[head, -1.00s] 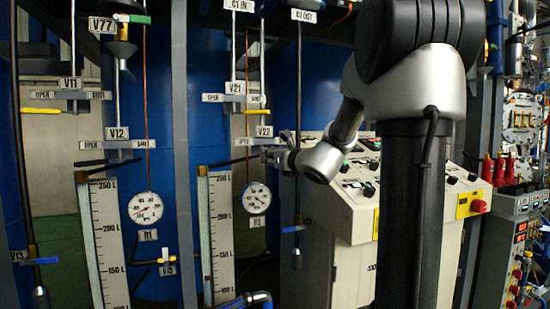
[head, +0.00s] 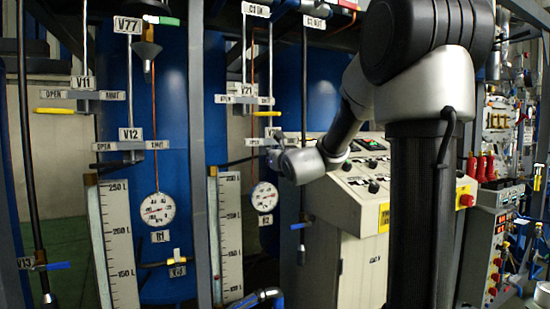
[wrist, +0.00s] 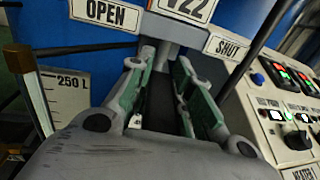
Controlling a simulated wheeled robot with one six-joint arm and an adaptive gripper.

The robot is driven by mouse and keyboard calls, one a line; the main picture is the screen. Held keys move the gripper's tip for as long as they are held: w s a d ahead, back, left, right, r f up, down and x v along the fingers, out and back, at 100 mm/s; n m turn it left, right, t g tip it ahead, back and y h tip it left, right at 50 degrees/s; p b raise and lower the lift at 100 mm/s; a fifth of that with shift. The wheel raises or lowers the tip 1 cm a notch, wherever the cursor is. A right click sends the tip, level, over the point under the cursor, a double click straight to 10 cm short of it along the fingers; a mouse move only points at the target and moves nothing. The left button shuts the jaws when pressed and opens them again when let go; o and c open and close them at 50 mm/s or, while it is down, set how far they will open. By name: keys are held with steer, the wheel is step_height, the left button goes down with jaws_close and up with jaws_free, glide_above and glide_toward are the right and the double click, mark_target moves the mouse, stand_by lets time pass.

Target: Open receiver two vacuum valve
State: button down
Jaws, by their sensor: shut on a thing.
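The V22 valve has a label (wrist: 187,8) with an OPEN plate (wrist: 104,14) on its left and a SHUT plate (wrist: 228,46) on its right. In the head view the OPEN plate (head: 253,142) is partly beside my arm. A thin black lever (wrist: 85,48) runs level below the OPEN plate and meets my left finger; it also shows in the head view (head: 235,161). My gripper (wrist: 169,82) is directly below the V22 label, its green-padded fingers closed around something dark. The gripped part is mostly hidden, so its exact shape is unclear.
A receiver scale (head: 228,235) and round gauge (head: 264,197) stand below the valve. The control panel (head: 350,185) is close on the right. V21, with a yellow lever (head: 267,113), is just above. V12 (head: 130,134) is to the left.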

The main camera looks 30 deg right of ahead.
steer(key=c, duration=1.3)
jaws_free()
steer(key=s, duration=0.4)
steer(key=s+a, duration=0.1)
steer(key=s, duration=0.3)
steer(key=s+a, duration=0.1)
steer(key=s, duration=0.2)
steer(key=shift+s, duration=0.4)
